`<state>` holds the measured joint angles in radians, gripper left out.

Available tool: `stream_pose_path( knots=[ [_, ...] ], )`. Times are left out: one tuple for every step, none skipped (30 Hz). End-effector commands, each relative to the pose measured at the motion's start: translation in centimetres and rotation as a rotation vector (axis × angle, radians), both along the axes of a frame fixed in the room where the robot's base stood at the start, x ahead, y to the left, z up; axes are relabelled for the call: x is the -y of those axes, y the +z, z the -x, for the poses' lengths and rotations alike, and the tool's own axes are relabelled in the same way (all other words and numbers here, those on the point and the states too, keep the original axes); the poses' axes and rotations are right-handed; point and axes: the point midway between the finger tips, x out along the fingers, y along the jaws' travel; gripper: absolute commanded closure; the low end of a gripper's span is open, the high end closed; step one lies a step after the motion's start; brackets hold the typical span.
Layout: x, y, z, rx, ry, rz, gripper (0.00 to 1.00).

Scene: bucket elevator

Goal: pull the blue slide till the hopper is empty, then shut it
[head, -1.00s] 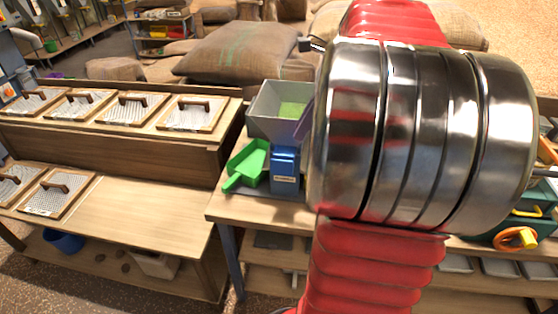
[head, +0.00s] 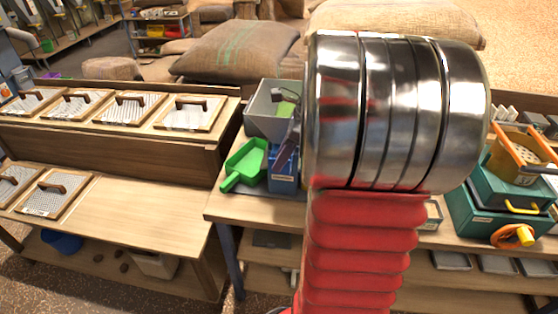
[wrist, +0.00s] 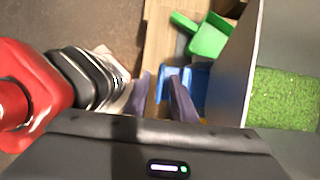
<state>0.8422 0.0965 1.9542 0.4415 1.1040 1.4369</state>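The grey hopper (head: 262,122) stands on the bench with green material (head: 286,108) inside. In the wrist view the hopper's wall (wrist: 250,50) is on the right, with the green, grainy fill (wrist: 285,98) still in it. A blue box-like part (head: 283,180) with a pale label sits below the hopper's front. In the wrist view a brighter blue piece, seemingly the slide (wrist: 174,76), lies just beyond my fingertips. My gripper (wrist: 160,85) has its two purple fingers apart, with a gap between them. In the head view my gripper (head: 292,138) partly covers the blue part.
A green scoop (head: 246,164) lies just left of the blue part, close to my fingers. Framed screens fill the left shelf (head: 130,108). My arm hides the middle of the bench.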

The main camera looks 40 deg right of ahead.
Motion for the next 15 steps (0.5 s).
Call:
stream_pose_path(
  knots=[
    [-0.14, -0.42, -0.14, -0.001, 0.000, -0.001, 0.76],
    [-0.19, -0.60, -0.20, 0.000, 0.000, 0.000, 0.76],
    [-0.25, -0.79, -0.24, -0.001, 0.000, -0.001, 0.76],
    [-0.28, -0.88, -0.27, 0.000, 0.000, 0.000, 0.76],
    [-0.29, -0.94, -0.30, 0.000, 0.000, 0.000, 0.76],
    [-0.30, -1.00, -0.32, 0.000, 0.000, 0.000, 0.76],
    [-0.29, -1.01, -0.32, 0.000, 0.000, 0.000, 0.76],
    [-0.29, -1.02, -0.32, 0.001, 0.000, 0.001, 0.76],
    [-0.28, -1.01, -0.33, 0.000, -0.001, 0.000, 0.76],
    [-0.28, -1.00, -0.32, 0.000, -0.001, 0.000, 0.76],
    [-0.27, -1.01, -0.32, 0.000, -0.001, 0.000, 0.76],
    [-0.26, -1.00, -0.32, 0.000, -0.001, 0.000, 0.76],
    [-0.26, -1.00, -0.32, 0.000, -0.001, 0.000, 0.76],
    [-0.26, -1.00, -0.32, 0.000, -0.001, 0.000, 0.78],
    [-0.25, -0.99, -0.31, 0.000, -0.001, 0.000, 0.81]
  ],
)
